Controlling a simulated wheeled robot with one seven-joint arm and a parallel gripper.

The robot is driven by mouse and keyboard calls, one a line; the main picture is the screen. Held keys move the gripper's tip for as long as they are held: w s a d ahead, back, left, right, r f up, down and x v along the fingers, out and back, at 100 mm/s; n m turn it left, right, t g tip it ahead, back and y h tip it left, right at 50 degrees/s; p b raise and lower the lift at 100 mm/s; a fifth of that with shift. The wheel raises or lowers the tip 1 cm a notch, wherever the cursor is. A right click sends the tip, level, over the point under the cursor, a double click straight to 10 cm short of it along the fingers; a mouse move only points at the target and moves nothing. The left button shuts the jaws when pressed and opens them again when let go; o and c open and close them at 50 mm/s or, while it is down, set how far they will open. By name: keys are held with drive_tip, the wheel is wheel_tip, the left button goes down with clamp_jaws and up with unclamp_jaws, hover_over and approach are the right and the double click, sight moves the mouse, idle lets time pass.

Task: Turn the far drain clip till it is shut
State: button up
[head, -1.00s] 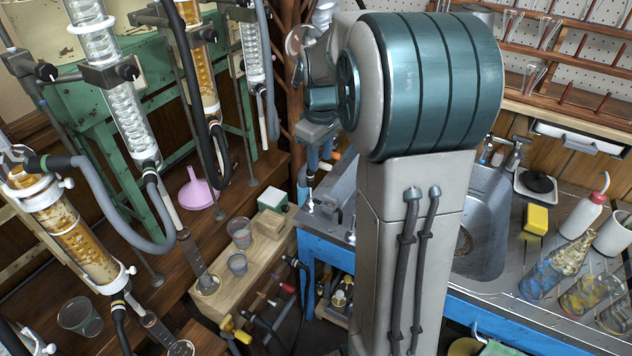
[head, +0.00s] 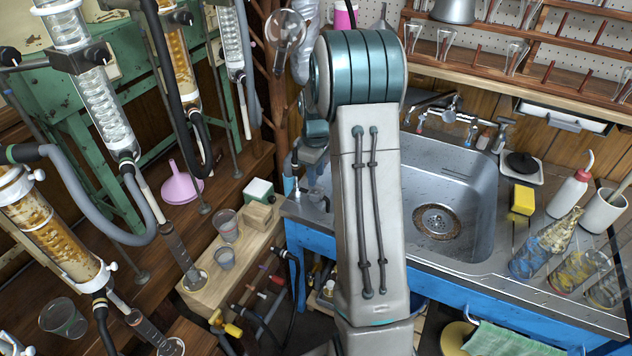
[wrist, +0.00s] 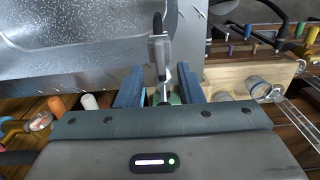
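I cannot pick out the far drain clip with certainty in either view. In the wrist view my gripper (wrist: 160,92) has two blue fingers set apart, one on each side of a slim metal fitting (wrist: 158,58) at the sink's edge. Whether they touch it I cannot tell. A small greenish patch shows low between the fingers. In the head view my arm covers most of the gripper; a bluish finger tip shows left of the arm, near small grey taps (head: 316,198) on the sink's left corner.
The steel sink (head: 455,190) is right of my arm. A pale wooden block (head: 205,285) with beakers stands left, also in the wrist view (wrist: 225,77). Glass columns, hoses and a pink funnel (head: 180,186) stand further left. Coloured valves (head: 275,282) hang below the bench.

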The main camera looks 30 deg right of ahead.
sight(316, 187)
drive_tip(key=shift+f, duration=1.75)
clamp_jaws()
